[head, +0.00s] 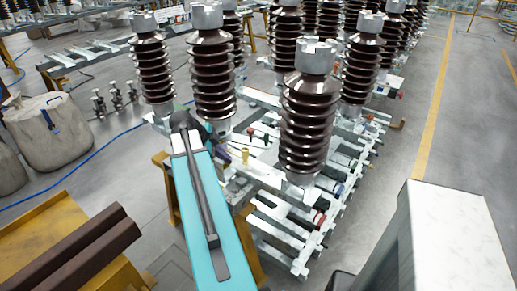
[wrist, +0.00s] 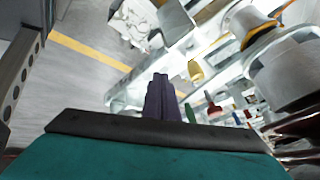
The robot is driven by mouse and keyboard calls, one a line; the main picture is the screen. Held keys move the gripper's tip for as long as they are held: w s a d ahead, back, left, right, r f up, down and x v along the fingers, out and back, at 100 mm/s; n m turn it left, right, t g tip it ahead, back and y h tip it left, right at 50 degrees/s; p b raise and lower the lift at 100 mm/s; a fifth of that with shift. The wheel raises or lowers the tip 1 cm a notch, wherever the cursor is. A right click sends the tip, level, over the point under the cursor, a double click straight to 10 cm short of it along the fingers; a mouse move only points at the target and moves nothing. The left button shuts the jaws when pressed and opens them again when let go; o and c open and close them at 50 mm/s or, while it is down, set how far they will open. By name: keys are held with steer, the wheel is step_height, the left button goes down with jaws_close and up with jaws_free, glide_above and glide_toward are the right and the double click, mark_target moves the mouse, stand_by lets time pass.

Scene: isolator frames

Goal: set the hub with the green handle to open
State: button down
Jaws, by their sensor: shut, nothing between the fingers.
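A small green handle (wrist: 190,112) shows in the wrist view, low in the frame just right of my gripper's fingers. The hub it belongs to is not clearly visible, so I cannot tell its setting. My gripper (wrist: 160,78) is shut and empty, its dark purple fingers together. The fingers look apart from the green handle in the picture, but the depth between them is unclear. In the head view my turquoise arm hides part of the frame near the gripper.
A yellow part (wrist: 196,72) and a red handle (wrist: 213,108) lie close right of my fingers. Tall brown ribbed insulators (head: 308,125) stand on the metal frame (head: 262,205), crowding the right side. Yellow-brown trestles (head: 168,190) support it. Open floor (head: 420,130) lies to the right.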

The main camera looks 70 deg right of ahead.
steer(key=s+d+r+m, duration=0.3)
steer(key=s+r, duration=0.1)
steer(key=r, duration=0.1)
steer(key=shift+s+d+r+g, duration=0.3)
steer(key=shift+d+g, duration=0.1)
steer(key=shift+f, duration=0.1)
steer(key=s+d+f+p, duration=0.3)
steer(key=d+f+p, duration=0.1)
steer(key=d+f, duration=0.3)
steer(key=shift+s+d+f+p, duration=0.35)
steer(key=shift+s+d+f, duration=0.05)
steer(key=shift+d, duration=0.35)
steer(key=shift+w+d+f+h+b, duration=0.1)
steer(key=shift+d+h+b, duration=0.05)
steer(key=shift+h+b, duration=0.15)
stand_by(0.4)
